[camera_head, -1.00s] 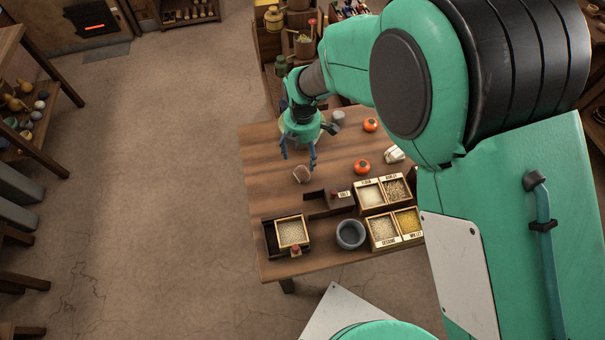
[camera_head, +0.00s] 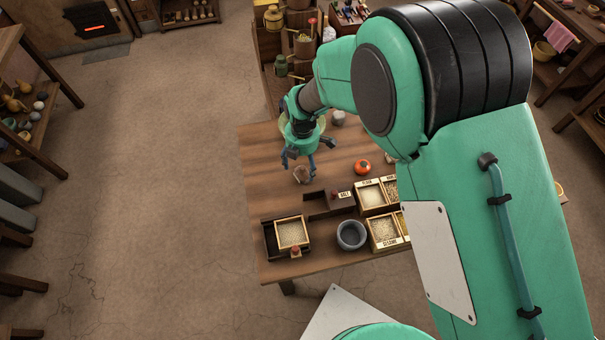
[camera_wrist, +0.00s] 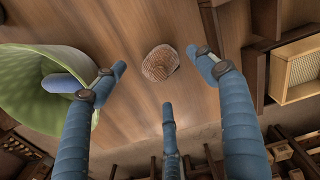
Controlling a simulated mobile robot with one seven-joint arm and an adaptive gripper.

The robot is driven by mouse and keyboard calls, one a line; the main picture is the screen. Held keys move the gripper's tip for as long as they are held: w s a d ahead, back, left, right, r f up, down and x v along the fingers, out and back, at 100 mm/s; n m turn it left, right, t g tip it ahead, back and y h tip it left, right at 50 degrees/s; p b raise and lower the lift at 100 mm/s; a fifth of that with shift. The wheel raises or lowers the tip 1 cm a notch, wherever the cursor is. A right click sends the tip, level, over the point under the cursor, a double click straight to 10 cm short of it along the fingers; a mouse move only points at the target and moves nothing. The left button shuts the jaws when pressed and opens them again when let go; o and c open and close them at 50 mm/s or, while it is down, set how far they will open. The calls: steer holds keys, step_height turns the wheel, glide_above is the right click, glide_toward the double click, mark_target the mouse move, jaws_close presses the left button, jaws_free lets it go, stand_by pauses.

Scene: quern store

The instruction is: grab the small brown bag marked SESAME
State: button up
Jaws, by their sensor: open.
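A small brown, rounded, textured object (camera_head: 301,175) stands on the wooden table; no SESAME mark can be read on it, but it could be the bag. In the wrist view the brown object (camera_wrist: 160,63) lies ahead, between the spread fingertips and apart from them. My gripper (camera_head: 304,160), with blue fingers, is open and empty just above and behind it. The gripper (camera_wrist: 159,78) also fills the wrist view's lower part. A tray box labelled SESAME (camera_head: 384,246), holding pale grain, sits at the table's front right.
On the table are a grey bowl (camera_head: 351,250), a grain box on a dark stand (camera_head: 270,240), a dark box marked SALT (camera_head: 341,207), and an orange fruit (camera_head: 362,167). The table's left part is clear.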

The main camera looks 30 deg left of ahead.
mark_target(302, 168)
steer(key=shift+f+b, duration=0.7)
steer(key=shift+f, duration=1.7)
steer(key=c, duration=1.5)
